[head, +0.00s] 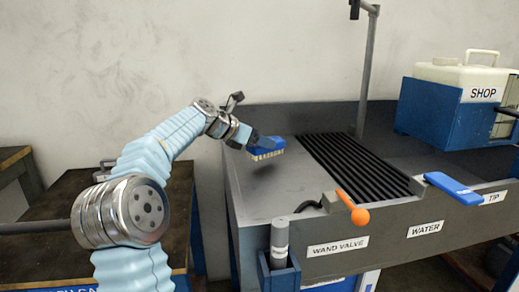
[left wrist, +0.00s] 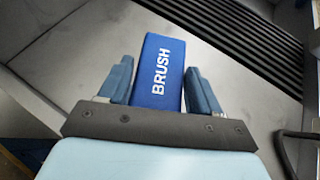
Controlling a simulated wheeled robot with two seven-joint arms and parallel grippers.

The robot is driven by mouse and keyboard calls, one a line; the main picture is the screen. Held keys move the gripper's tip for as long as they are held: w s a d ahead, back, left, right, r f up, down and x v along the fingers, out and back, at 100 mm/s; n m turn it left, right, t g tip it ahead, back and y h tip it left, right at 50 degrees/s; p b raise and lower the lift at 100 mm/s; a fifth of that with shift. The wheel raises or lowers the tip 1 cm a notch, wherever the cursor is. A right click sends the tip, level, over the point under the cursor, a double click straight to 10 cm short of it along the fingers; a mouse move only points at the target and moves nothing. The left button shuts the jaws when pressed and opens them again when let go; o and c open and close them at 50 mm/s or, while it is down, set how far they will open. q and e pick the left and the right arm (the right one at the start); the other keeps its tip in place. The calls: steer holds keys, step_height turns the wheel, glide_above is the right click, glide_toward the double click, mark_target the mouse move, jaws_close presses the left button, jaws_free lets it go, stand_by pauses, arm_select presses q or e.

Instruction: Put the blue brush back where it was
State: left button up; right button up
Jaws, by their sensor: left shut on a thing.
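The blue brush (head: 267,146) has pale bristles on its underside and hangs over the left part of the grey sink top in the head view. My left gripper (head: 248,140) is shut on it. In the left wrist view the brush (left wrist: 160,72) shows its top, lettered BRUSH, between the two fingers of the left gripper (left wrist: 160,85). A shadow on the grey surface (head: 262,185) lies below the brush, which looks raised above it. My right gripper is not in view.
A black slatted grate (head: 350,160) lies right of the brush. An orange-tipped lever (head: 359,215) and a blue lever (head: 452,187) stand at the front edge. A grey post (head: 368,70) rises at the back. A white SHOP container (head: 462,75) sits in a blue holder at right.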

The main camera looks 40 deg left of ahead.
mark_target(260, 149)
arm_select(q)
steer(key=shift+f, duration=1.3)
steer(key=shift+f+b, duration=0.2)
steer(key=shift+b, duration=0.1)
steer(key=o, duration=1.2)
steer(key=shift+s, duration=0.1)
steer(key=shift+r, duration=0.1)
steer(key=shift+r, duration=0.2)
steer(key=v, duration=1.2)
steer(key=shift+f, duration=0.15)
